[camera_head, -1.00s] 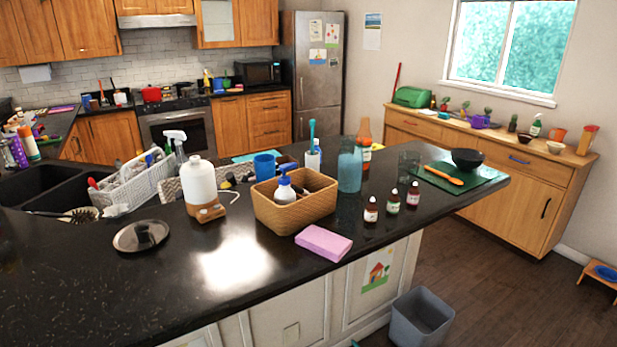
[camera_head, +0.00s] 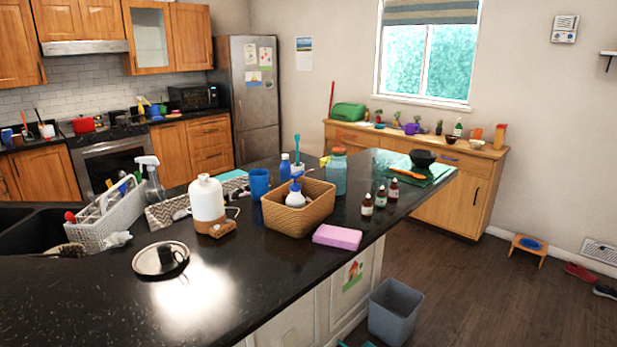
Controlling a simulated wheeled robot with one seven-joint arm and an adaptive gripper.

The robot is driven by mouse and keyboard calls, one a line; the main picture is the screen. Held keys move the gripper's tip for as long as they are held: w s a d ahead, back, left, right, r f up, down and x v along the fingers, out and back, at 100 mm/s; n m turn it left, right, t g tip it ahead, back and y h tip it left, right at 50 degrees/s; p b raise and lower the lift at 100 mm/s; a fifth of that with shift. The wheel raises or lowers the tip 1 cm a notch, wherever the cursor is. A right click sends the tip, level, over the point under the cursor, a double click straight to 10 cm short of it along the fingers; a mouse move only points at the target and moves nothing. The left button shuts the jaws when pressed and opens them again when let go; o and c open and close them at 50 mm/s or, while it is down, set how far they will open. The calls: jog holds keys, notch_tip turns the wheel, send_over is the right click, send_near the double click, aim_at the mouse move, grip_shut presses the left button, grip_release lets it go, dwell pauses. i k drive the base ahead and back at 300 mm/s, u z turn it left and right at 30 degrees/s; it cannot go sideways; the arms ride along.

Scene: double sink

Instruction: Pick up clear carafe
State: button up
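A tall, bluish see-through vessel (camera_head: 335,176), which looks like the clear carafe, stands upright on the black island counter (camera_head: 250,265). It is just behind the right end of a wicker basket (camera_head: 290,217). An orange-brown bottle top shows at its upper edge, and the rest of that bottle is hidden behind it. I cannot tell for sure whether another clear glass stands near the green mat. My gripper is not in view.
Several small dark dropper bottles (camera_head: 380,197) stand right of the carafe. A pink sponge (camera_head: 337,237) lies in front of the basket. A dark bowl (camera_head: 423,158) sits at the counter's far end. A grey bin (camera_head: 395,310) stands on the floor, with open floor to the right.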

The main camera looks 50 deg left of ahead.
aim_at(337, 165)
jog(key=u, duration=1.6)
